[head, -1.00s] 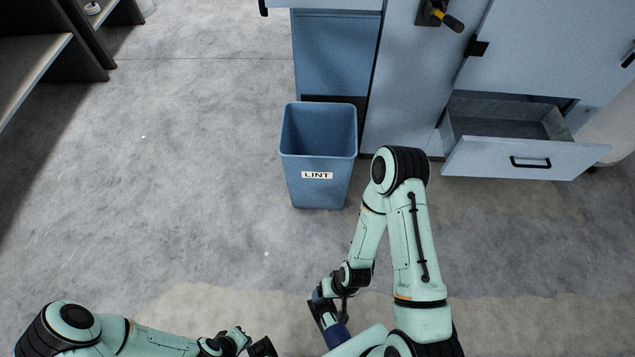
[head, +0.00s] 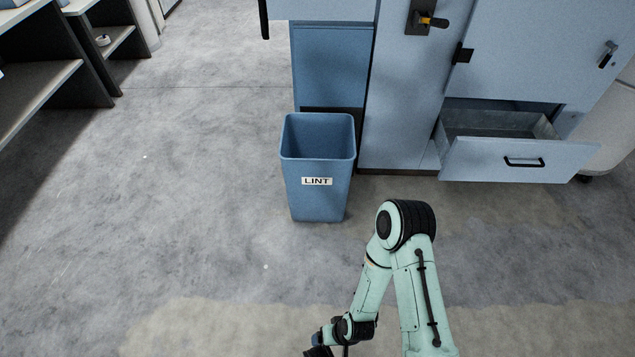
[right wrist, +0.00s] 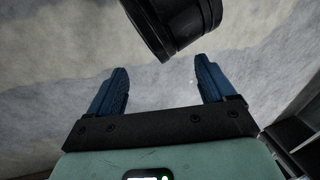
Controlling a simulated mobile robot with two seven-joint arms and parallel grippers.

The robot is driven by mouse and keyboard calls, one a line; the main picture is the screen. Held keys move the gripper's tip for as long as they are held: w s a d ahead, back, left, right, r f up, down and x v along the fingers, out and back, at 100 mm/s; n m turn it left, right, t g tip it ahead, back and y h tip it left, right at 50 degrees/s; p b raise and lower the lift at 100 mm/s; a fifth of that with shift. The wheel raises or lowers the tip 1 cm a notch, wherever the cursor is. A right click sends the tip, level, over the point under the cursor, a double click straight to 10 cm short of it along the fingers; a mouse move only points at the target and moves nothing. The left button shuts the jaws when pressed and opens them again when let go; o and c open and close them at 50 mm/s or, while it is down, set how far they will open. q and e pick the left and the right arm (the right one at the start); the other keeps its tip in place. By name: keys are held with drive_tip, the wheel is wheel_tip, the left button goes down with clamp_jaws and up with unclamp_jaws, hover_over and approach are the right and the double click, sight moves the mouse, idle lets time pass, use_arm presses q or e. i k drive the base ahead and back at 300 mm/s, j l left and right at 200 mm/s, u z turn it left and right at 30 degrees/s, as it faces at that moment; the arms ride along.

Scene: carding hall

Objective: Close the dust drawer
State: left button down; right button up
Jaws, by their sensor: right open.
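The dust drawer (head: 508,158) is at the bottom right of the blue machine in the head view. It is pulled out, with its grey inside showing and a black bar handle (head: 524,162) on its pale blue front. My right gripper (right wrist: 160,65) is open in the right wrist view, its two blue fingers apart with nothing between them. In the head view, it is partly cut off at the bottom edge (head: 318,350), well short of the drawer and to its left. My left gripper is not in view.
A blue bin marked LINT (head: 318,182) stands on the floor left of the drawer, in front of the machine (head: 405,110). The machine has a yellow-tipped handle (head: 434,21). Dark shelving (head: 85,60) stands at the upper left. The floor before the drawer is clear.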

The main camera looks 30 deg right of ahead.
sight(471, 145)
drive_tip(key=z, duration=2.45)
